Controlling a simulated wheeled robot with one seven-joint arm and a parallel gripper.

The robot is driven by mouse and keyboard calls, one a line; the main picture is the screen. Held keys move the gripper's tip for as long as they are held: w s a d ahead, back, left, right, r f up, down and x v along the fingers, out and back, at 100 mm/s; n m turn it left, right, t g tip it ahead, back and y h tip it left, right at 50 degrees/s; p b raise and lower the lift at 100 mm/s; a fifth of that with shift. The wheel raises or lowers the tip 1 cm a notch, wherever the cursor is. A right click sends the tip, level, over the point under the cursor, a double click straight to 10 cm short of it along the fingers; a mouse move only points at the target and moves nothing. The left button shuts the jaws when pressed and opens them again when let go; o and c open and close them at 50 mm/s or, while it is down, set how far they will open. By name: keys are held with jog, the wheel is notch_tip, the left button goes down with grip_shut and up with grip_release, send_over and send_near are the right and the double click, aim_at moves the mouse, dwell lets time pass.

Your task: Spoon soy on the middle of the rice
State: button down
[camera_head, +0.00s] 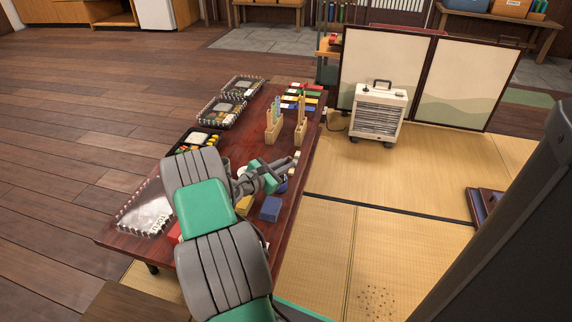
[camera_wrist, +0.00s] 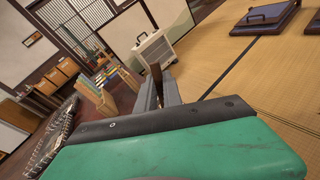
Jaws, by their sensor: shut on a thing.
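My gripper (camera_head: 276,176) is over the dark red low table (camera_head: 262,112), right of my arm. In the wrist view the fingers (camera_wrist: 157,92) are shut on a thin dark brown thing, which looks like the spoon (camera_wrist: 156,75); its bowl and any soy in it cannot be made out. A black lunch box (camera_head: 180,151) stands open at the left edge of the table, with a white patch of rice (camera_head: 197,138) and colourful food. My gripper is right of this box and apart from it. A soy container cannot be told apart; my arm hides part of the table.
Two lidded lunch boxes (camera_head: 221,112) (camera_head: 242,87) stand farther back. Wooden holders (camera_head: 273,127) (camera_head: 300,130) with upright sticks stand behind my gripper. A blue block (camera_head: 270,208) and a yellow block (camera_head: 244,205) lie nearer. A white heater (camera_head: 379,113) stands on the tatami.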

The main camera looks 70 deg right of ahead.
notch_tip(320, 180, up, 7)
jog(key=p, duration=0.7)
